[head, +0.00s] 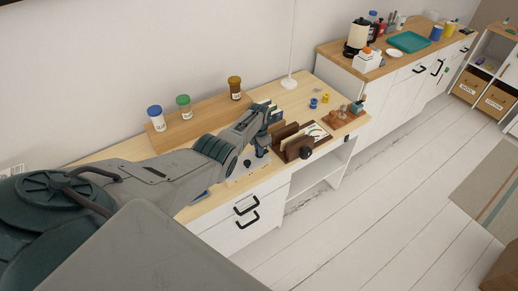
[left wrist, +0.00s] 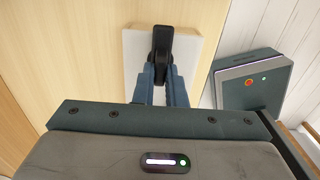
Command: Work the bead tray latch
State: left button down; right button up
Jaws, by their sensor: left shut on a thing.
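In the left wrist view, a black latch lever (left wrist: 162,40) stands on a white plate (left wrist: 137,62) on the light wood desk (left wrist: 85,60). My left gripper (left wrist: 162,78) is shut on the latch lever, with one blue-grey finger on each side of it. In the head view my left gripper (head: 262,150) reaches down to the desk's front part, by the pale plate (head: 238,179). The latch is small there and largely hidden by my arm. No bead tray can be made out clearly. My right gripper is not in view.
A brown wooden rack (head: 290,147) with upright cards stands just right of my gripper. Lidded jars, blue (head: 155,118), green (head: 184,106) and brown (head: 235,88), stand on a wooden riser behind. Blue (head: 313,103) and yellow (head: 325,98) small items lie farther right.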

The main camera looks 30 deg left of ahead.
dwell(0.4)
pick_arm(q)
jog(key=c, duration=1.5)
grip_release()
jog(key=shift+r, duration=0.1)
jog(key=shift+r, duration=0.4)
jog(key=shift+r+p, duration=0.45)
jog(key=shift+r, duration=4.45)
